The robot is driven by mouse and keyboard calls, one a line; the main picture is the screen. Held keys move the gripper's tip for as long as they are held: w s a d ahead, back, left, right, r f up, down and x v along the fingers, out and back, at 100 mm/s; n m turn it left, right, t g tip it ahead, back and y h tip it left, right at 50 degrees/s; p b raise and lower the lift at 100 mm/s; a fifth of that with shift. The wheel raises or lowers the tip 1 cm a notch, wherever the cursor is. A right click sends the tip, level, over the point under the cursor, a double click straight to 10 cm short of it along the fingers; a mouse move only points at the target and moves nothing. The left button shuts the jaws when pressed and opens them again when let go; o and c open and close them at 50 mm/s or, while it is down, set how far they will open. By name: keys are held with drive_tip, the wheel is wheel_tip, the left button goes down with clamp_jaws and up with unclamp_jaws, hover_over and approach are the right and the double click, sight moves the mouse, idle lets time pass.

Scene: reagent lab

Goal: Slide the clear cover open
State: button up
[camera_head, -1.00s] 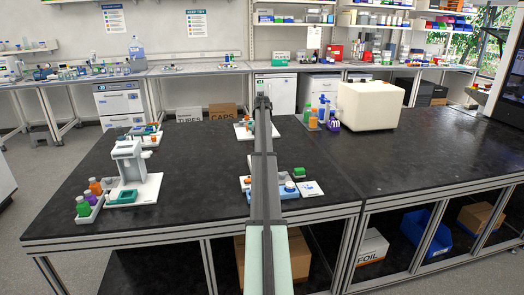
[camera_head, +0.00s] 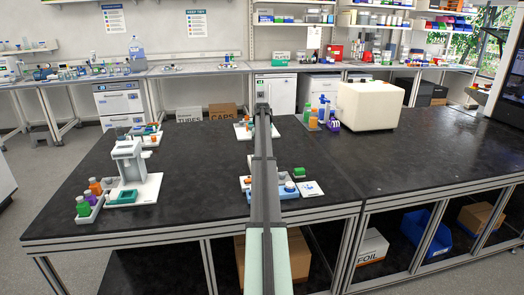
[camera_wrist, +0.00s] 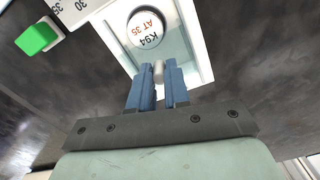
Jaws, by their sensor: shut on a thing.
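In the wrist view, my gripper (camera_wrist: 160,68) has its two blue fingers on either side of a small pale knob (camera_wrist: 158,76) and is shut on it. The knob is at the near edge of the clear cover (camera_wrist: 179,50), a see-through, teal-tinted pane in a white frame (camera_wrist: 196,28). A round white disc (camera_wrist: 148,32) marked "K94 AT 35" shows at the far part of the frame. I cannot tell whether it lies under the pane or in the open. In the head view my arm hides the gripper and the knob.
A green block (camera_wrist: 38,38) stands by a white card with numbers (camera_wrist: 68,12) in the wrist view. In the head view, a white device (camera_head: 128,165) and a rack of bottles (camera_head: 90,207) stand left, a large cream box (camera_head: 370,106) right. The black bench (camera_head: 420,150) is mostly bare at right.

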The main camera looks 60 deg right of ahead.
clamp_jaws()
drive_tip(key=shift+w+d, duration=0.1)
drive_tip(key=shift+w+d, duration=1.4)
drive_tip(key=shift+w, duration=0.05)
drive_tip(key=o, duration=0.6)
unclamp_jaws()
drive_tip(key=shift+o, duration=0.2)
